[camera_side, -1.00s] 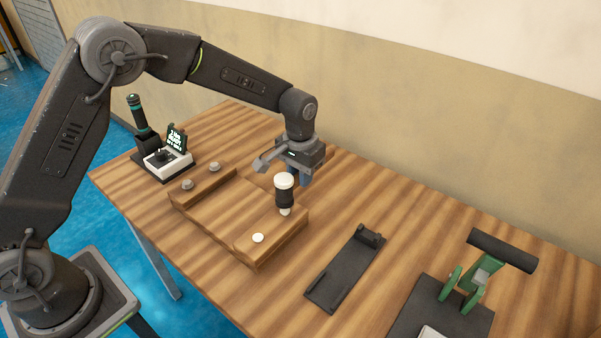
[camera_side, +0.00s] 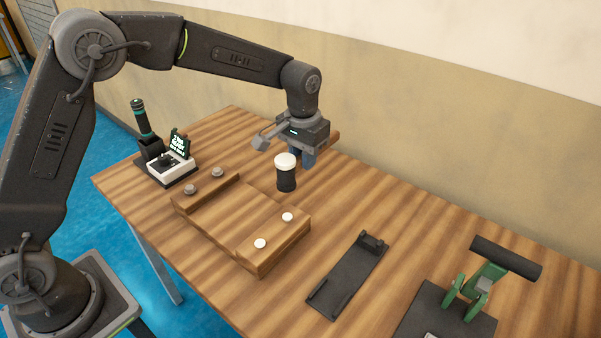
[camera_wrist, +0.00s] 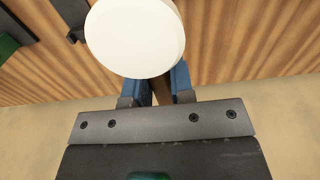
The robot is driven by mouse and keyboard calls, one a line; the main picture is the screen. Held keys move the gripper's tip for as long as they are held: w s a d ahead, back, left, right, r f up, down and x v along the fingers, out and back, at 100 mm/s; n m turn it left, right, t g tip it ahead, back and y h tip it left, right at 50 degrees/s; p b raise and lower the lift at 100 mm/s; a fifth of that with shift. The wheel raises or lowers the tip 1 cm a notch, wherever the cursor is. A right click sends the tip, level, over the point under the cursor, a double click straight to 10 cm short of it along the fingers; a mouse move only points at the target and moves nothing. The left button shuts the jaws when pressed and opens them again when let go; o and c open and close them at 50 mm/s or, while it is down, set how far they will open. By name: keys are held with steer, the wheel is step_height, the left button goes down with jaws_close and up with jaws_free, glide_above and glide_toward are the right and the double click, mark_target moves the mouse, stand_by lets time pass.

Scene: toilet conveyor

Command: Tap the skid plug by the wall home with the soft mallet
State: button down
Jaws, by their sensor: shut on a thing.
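My gripper (camera_side: 303,157), with blue fingers, is shut on the wooden handle of the soft mallet (camera_side: 286,178). The mallet has a black head with white faces and hangs in the air with one white face up. In the wrist view the white face (camera_wrist: 135,38) covers much of the space ahead of the fingers (camera_wrist: 160,90). The skid (camera_side: 223,221) is a wooden board with two raised end blocks. On its right block sit the white plug by the wall (camera_side: 288,217) and another white plug (camera_side: 260,243). Both look low; exact seating is too small to tell. The mallet is clear of them.
Two grey knobs (camera_side: 218,173) sit on the skid's left block. A small device with a lit screen (camera_side: 172,165) stands at the left. A black cradle (camera_side: 348,277) and a green clamp with a black handle (camera_side: 482,277) are at the right. A wall (camera_side: 440,150) runs behind the table.

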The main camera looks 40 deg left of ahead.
stand_by(0.3)
steer(key=shift+f, duration=1.3)
steer(key=shift+f, duration=0.15)
steer(key=shift+f, duration=0.35)
stand_by(0.3)
steer(key=shift+r, duration=1.55)
steer(key=shift+f, duration=1.3)
steer(key=shift+f, duration=0.2)
